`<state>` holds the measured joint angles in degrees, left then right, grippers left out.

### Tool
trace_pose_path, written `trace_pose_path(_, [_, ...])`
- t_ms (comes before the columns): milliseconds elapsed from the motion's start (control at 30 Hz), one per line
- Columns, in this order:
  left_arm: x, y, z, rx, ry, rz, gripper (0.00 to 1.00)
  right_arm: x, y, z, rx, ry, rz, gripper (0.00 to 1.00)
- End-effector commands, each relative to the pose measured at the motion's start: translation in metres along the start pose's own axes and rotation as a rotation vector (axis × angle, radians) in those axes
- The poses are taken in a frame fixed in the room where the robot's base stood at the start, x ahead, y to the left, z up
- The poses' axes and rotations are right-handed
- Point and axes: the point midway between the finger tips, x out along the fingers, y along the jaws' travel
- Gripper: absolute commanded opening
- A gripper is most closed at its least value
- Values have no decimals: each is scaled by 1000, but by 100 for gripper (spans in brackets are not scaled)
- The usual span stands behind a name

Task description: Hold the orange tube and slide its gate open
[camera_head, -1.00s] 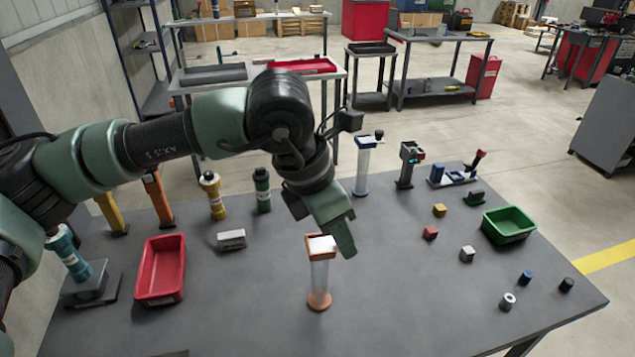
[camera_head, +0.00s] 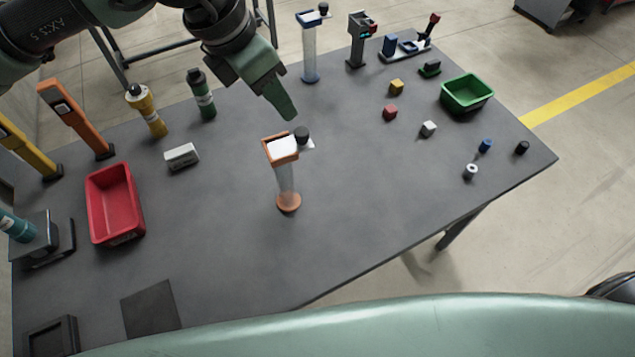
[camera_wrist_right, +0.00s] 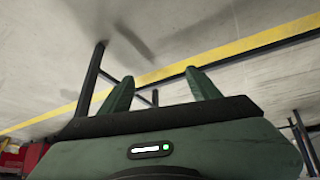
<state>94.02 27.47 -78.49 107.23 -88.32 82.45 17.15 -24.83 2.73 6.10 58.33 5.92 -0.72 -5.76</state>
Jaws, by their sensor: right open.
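The orange tube (camera_head: 286,182) stands upright on the grey table, clear-walled with an orange base and orange top frame. A white gate plate (camera_head: 284,146) lies in the top frame, and its end with a black knob (camera_head: 302,134) sticks out at the right. My left gripper (camera_head: 285,108) points down just behind and above the tube top, apparently apart from it; its finger gap is hidden from this side. My right gripper (camera_wrist_right: 160,88) shows in the right wrist view with its two green fingers apart and nothing between them; the tube is not in that view.
A blue-topped tube (camera_head: 310,55) stands at the table's back edge. A red bin (camera_head: 117,235) is at left and a green bin (camera_head: 468,93) at right. Several small cubes and cylinders lie right of the tube. The table around the orange tube is clear.

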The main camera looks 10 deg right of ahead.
Motion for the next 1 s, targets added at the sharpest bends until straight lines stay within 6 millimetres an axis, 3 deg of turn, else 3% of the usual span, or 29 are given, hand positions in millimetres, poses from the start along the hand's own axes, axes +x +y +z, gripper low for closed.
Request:
trace_pose_path(100, [0, 0, 0, 0, 0, 0, 36, -18, 49, -51, 50, 151, 95, 62])
trace_pose_path(367, [0, 0, 0, 0, 0, 0, 36, -87, 156, -139, 86, 436, 316, 62])
trace_pose_path(500, [0, 0, 0, 0, 0, 0, 36, -139, 209, -178, 74, 575, 438, 62])
trace_pose_path(700, [0, 0, 0, 0, 0, 0, 36, -227, 266, -236, 22, 784, 592, 62])
trace_pose_path(800, [0, 0, 0, 0, 0, 0, 36, -271, 275, -276, -19, 916, 629, 62])
trace_pose_path(867, [0, 0, 0, 0, 0, 0, 36, -291, 268, -306, -42, 1010, 610, 62])
trace_pose_path(1000, [0, 0, 0, 0, 0, 0, 36, -296, 214, -372, -72, 1186, 429, 62])
